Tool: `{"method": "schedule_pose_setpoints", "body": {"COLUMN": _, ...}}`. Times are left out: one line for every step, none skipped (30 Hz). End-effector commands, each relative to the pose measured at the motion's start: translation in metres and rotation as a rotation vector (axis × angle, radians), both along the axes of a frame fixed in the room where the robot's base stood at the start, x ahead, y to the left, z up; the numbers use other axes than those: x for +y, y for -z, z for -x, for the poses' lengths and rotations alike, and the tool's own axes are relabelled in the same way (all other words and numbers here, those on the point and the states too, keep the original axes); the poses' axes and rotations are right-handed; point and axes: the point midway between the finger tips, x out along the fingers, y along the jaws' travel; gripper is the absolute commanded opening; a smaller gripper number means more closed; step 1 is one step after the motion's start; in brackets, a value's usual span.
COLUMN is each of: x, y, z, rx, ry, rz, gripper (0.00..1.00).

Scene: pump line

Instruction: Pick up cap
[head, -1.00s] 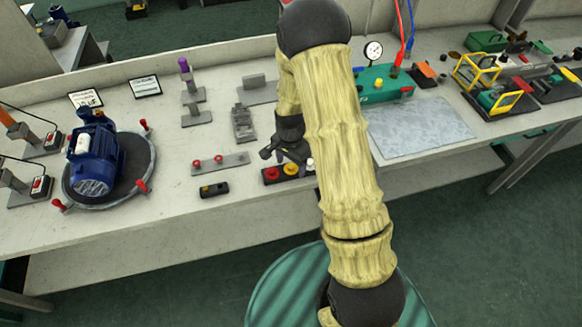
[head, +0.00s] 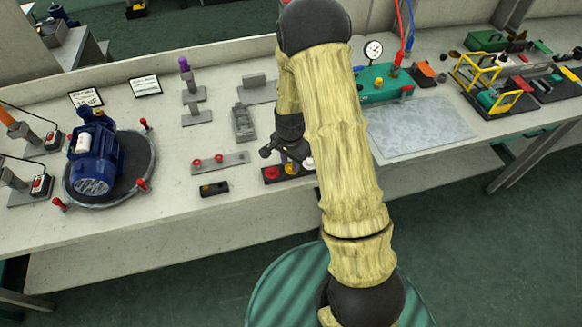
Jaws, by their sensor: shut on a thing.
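A small dark tray (head: 263,180) near the front edge of the bench holds a row of round caps. A red cap (head: 271,173) is at its left, a yellow cap (head: 291,169) in the middle and a pale cap (head: 309,163) at the right, partly behind my arm. My dark gripper (head: 288,162) points down over the middle of the tray and is shut on the yellow cap. Its fingers hide part of that cap. The cap still appears to be at tray level; I cannot tell whether it is clear of the tray.
A grey plate with two red knobs (head: 220,161) and a small black block (head: 214,188) lie left of the tray. A blue pump (head: 95,160) stands on a round base further left. A grey mat (head: 420,127) and a green gauge unit (head: 376,84) are to the right.

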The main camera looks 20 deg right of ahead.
Motion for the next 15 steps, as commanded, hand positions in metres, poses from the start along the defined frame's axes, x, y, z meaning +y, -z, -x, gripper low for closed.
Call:
{"method": "schedule_pose_setpoints", "body": {"x": -0.0009, "y": 0.0021, "z": 0.0024, "rx": 0.008, "ry": 0.001, "rz": 0.001, "gripper": 0.07}}
{"method": "schedule_pose_setpoints", "body": {"x": -0.0009, "y": 0.0023, "z": 0.0026, "rx": 0.008, "ry": 0.001, "rz": 0.001, "gripper": 0.00}}
{"method": "schedule_pose_setpoints", "body": {"x": -0.0009, "y": 0.0024, "z": 0.0027, "rx": 0.008, "ry": 0.001, "rz": 0.001, "gripper": 0.00}}
{"method": "schedule_pose_setpoints", "body": {"x": -0.0009, "y": 0.0025, "z": 0.0027, "rx": 0.008, "ry": 0.001, "rz": 0.001, "gripper": 0.00}}
{"method": "schedule_pose_setpoints", "body": {"x": -0.0009, "y": 0.0026, "z": 0.0027, "rx": 0.008, "ry": 0.001, "rz": 0.001, "gripper": 0.00}}
{"method": "schedule_pose_setpoints", "body": {"x": -0.0009, "y": 0.0028, "z": 0.0027, "rx": 0.009, "ry": 0.001, "rz": 0.001, "gripper": 0.00}}
{"method": "schedule_pose_setpoints", "body": {"x": -0.0008, "y": 0.0028, "z": 0.0028, "rx": 0.009, "ry": 0.001, "rz": 0.001, "gripper": 0.00}}
{"method": "schedule_pose_setpoints", "body": {"x": -0.0008, "y": 0.0029, "z": 0.0028, "rx": 0.009, "ry": 0.001, "rz": 0.001, "gripper": 0.00}}
{"method": "schedule_pose_setpoints", "body": {"x": -0.0008, "y": 0.0030, "z": 0.0028, "rx": 0.009, "ry": 0.001, "rz": 0.001, "gripper": 0.00}}
{"method": "schedule_pose_setpoints", "body": {"x": -0.0008, "y": 0.0031, "z": 0.0028, "rx": 0.009, "ry": 0.001, "rz": 0.001, "gripper": 0.00}}
{"method": "schedule_pose_setpoints", "body": {"x": -0.0008, "y": 0.0032, "z": 0.0028, "rx": 0.009, "ry": 0.001, "rz": 0.001, "gripper": 0.00}}
{"method": "schedule_pose_setpoints", "body": {"x": -0.0008, "y": 0.0032, "z": 0.0029, "rx": 0.009, "ry": 0.001, "rz": 0.001, "gripper": 0.00}}
{"method": "schedule_pose_setpoints", "body": {"x": -0.0008, "y": 0.0030, "z": 0.0029, "rx": 0.009, "ry": 0.001, "rz": 0.001, "gripper": 0.00}}
{"method": "schedule_pose_setpoints", "body": {"x": -0.0008, "y": 0.0025, "z": 0.0029, "rx": 0.009, "ry": 0.001, "rz": 0.001, "gripper": 0.00}}
{"method": "schedule_pose_setpoints", "body": {"x": -0.0007, "y": 0.0013, "z": 0.0028, "rx": 0.009, "ry": 0.001, "rz": 0.001, "gripper": 0.00}}
